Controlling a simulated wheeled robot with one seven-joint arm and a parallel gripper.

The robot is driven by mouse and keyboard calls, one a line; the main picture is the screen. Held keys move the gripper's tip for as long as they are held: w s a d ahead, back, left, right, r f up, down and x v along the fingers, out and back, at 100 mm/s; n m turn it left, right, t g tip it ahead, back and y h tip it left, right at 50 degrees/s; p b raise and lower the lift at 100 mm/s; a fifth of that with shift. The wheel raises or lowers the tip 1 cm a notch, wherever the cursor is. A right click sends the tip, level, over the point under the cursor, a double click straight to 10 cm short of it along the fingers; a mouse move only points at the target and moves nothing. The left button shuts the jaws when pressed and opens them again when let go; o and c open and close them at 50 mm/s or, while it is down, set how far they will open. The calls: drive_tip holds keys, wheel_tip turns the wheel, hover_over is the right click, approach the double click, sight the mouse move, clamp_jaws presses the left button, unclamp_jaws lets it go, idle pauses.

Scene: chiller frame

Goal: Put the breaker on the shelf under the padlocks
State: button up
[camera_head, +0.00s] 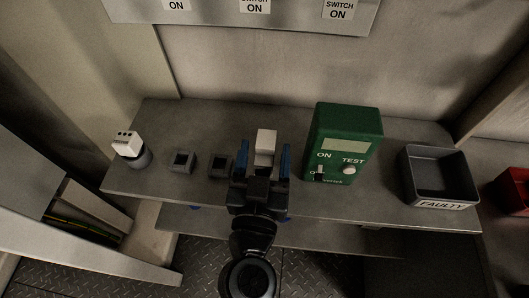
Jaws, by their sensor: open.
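A white block, which looks like the breaker (266,140), stands on the grey bench at the middle. My gripper (265,153) is over the bench with its two blue fingers apart, one on each side of this block. The gripper body hides the block's lower, near part, and I cannot tell whether the fingers touch it. Another white block with dark holes (126,143) sits on a round grey and black base at the bench's left end. No padlocks show in this view, and I cannot tell which surface is the shelf under them.
Two grey holders with dark square openings (183,162) (220,166) stand left of my gripper. A green tester box (343,140) stands close on the right. A grey bin labelled FAULTY (439,176) is farther right, and a red bin (515,190) shows at the edge.

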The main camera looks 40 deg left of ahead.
drive_tip(key=v, duration=1.1)
drive_tip(key=shift+s+d, duration=0.25)
drive_tip(key=shift+s, duration=0.05)
drive_tip(key=shift+d+f, duration=0.1)
drive_tip(key=d+r+m+t+h, duration=0.1)
drive_tip(key=d+m+t+h, duration=0.15)
drive_tip(key=d, duration=1.45)
drive_tip(key=s+d+r+m+g+h, duration=0.3)
drive_tip(key=s+d+h, duration=0.3)
drive_tip(key=s+d, duration=0.7)
drive_tip(key=d, duration=0.3)
drive_tip(key=shift+d+r+m+h, duration=0.25)
drive_tip(key=shift+r+m+h, duration=0.1)
drive_tip(key=shift+r, duration=0.05)
